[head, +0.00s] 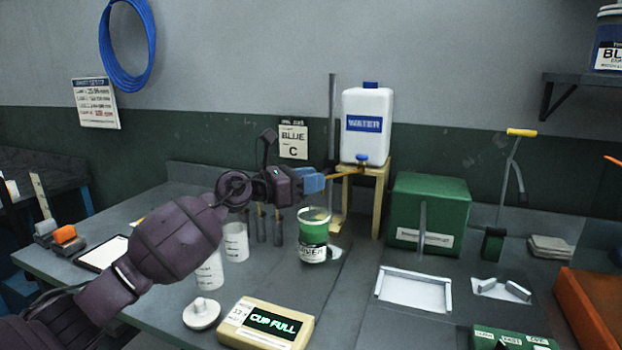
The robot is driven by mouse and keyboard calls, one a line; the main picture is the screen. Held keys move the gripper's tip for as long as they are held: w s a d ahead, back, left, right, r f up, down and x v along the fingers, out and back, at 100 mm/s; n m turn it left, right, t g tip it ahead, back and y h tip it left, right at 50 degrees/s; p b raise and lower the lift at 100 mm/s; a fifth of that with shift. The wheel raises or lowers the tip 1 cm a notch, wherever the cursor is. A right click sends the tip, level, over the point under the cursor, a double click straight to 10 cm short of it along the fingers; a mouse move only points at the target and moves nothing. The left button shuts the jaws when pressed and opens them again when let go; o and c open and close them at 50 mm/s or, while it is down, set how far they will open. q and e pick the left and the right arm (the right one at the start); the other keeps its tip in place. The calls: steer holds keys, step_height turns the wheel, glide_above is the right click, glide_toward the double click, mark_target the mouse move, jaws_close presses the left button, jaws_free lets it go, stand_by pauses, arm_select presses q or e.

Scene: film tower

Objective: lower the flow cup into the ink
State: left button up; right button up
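My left gripper (314,182), with blue fingertips, is above the ink jar (313,240), slightly to the right of its middle. The jar is clear with green ink and a white label, and stands upright on the bench. Its mouth is uncovered and shows something pale and orange-green inside. I cannot make out the flow cup clearly. A thin orange-brown piece shows beside the blue fingertips, but I cannot tell whether they hold it. The yellow timer box (265,322) reads "CUP FULL". My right gripper is out of view.
A white water container (367,124) stands on a wooden stand (378,200) behind the jar. A green box (430,212) and white tray (414,290) are to the right.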

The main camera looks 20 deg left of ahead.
arm_select(q)
steer(key=o, duration=0.4)
steer(key=shift+f, duration=0.35)
steer(key=shift+r, duration=0.1)
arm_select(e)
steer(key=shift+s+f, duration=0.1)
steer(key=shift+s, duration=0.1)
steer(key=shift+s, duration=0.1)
arm_select(q)
steer(key=v, duration=1.1)
steer(key=shift+p, duration=0.4)
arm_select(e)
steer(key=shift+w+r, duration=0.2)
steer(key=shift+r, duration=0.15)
arm_select(q)
steer(key=shift+d, duration=0.1)
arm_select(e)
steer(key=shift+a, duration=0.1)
